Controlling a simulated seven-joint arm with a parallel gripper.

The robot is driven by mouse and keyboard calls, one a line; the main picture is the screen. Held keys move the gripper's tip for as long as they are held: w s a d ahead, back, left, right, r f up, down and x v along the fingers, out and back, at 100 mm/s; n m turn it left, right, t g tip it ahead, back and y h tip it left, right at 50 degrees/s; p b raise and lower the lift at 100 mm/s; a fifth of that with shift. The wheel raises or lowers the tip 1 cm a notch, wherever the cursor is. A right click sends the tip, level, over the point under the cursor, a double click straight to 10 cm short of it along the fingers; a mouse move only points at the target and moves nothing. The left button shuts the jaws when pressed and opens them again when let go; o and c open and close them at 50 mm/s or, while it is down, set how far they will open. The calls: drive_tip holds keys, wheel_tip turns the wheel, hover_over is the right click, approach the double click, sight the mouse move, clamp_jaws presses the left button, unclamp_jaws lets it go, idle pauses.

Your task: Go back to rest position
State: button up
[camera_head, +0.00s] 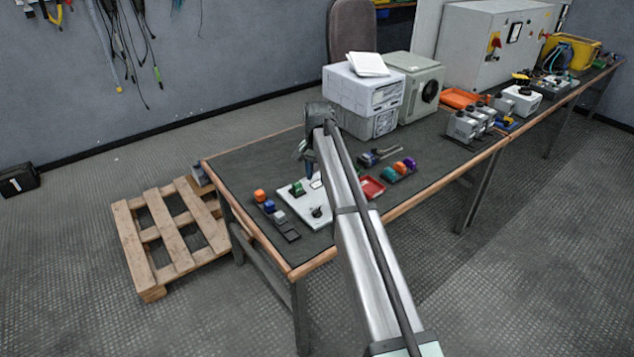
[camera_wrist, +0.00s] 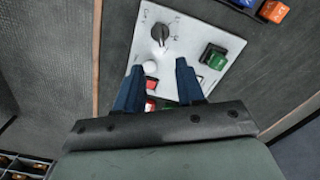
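My gripper (camera_wrist: 160,88) is in the lower middle of the wrist view, its two dark blue fingers apart with nothing held between them. In the head view my gripper (camera_head: 304,150) hangs over the table and is partly hidden by my arm. Beyond the fingers lies a white panel (camera_wrist: 192,38) with a black rotary knob (camera_wrist: 160,32), a green block (camera_wrist: 214,57), a round white button (camera_wrist: 151,68) and small red parts. The panel also shows on the table in the head view (camera_head: 296,208), partly covered by my arm.
The dark-topped table (camera_head: 240,163) also bears a rack with orange, blue and white blocks (camera_head: 269,207), a red tray (camera_head: 372,188), another rack of coloured blocks (camera_head: 400,169) and white boxes (camera_head: 362,92) behind my arm. A wooden pallet (camera_head: 160,232) lies on the floor at left.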

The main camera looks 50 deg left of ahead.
drive_tip(key=shift+r, duration=0.15)
idle(0.5)
